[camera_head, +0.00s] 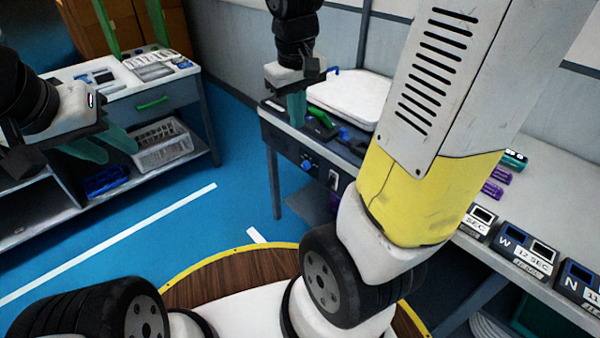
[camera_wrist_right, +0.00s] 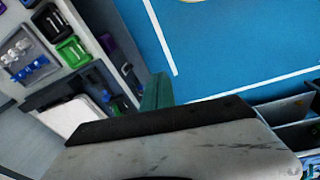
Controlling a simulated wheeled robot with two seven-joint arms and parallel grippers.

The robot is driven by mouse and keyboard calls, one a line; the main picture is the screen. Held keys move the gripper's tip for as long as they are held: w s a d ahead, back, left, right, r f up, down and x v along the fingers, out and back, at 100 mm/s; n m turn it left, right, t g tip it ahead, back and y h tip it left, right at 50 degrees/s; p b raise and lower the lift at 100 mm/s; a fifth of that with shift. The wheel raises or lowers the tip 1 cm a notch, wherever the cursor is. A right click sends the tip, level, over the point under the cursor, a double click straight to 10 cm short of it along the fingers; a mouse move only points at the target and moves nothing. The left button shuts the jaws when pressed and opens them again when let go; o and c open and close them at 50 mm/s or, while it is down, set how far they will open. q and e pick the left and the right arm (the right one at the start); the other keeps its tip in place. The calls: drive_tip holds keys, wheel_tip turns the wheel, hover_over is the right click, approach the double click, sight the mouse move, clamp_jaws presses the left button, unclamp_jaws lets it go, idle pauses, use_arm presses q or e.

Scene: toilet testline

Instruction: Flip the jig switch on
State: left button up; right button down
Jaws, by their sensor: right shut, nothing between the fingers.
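The jig table (camera_head: 285,140) stands at centre, with a dark front panel carrying a blue knob (camera_head: 307,165) and a small pale switch-like part (camera_head: 333,177). Whether that part is on or off is too small to tell. My right gripper (camera_head: 296,108) points down over the table's left end, beside a green-handled part (camera_head: 322,118). It is shut and empty; its teal fingers also show in the right wrist view (camera_wrist_right: 157,92). I cannot tell whether the fingertips touch anything. My left gripper (camera_head: 103,146) is open and empty at the left, above the floor.
A white lid-like panel (camera_head: 352,98) lies on the jig table. A counter with labelled timer boxes (camera_head: 525,250) is at the right. Blue floor between is clear.

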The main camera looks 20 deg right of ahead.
drive_tip(key=w+d+f+n+g+h, duration=0.4)
drive_tip(key=w+f, duration=0.3)
drive_tip(key=f, duration=0.6)
drive_tip(key=w+d+f+n+g+h, duration=0.1)
drive_tip(key=w+d+f+n+h, duration=0.25)
drive_tip(key=w+f+h, duration=0.65)
drive_tip(key=n+t+h, duration=0.4)
drive_tip(key=n+t, duration=0.7)
drive_tip(key=n, duration=0.2)
approach(333, 191)
drive_tip(key=r+v, duration=0.1)
drive_tip(key=v, duration=0.2)
drive_tip(key=shift+s+a+f+m, duration=0.2)
drive_tip(key=shift+s+f+m, duration=0.05)
drive_tip(key=shift+f, duration=0.25)
drive_tip(key=x, duration=1)
drive_tip(key=shift+w, duration=0.2)
drive_tip(key=shift+s+a+r, duration=0.15)
drive_tip(key=shift+a+r, duration=0.15)
drive_tip(key=shift+r, duration=0.25)
drive_tip(key=shift+s+a+r, duration=0.1)
drive_tip(key=shift+a+r, duration=0.25)
drive_tip(key=shift+r, duration=0.2)
drive_tip(key=shift+s+a+r, duration=0.2)
drive_tip(key=shift+a+r, duration=0.05)
drive_tip(key=shift+r, duration=0.3)
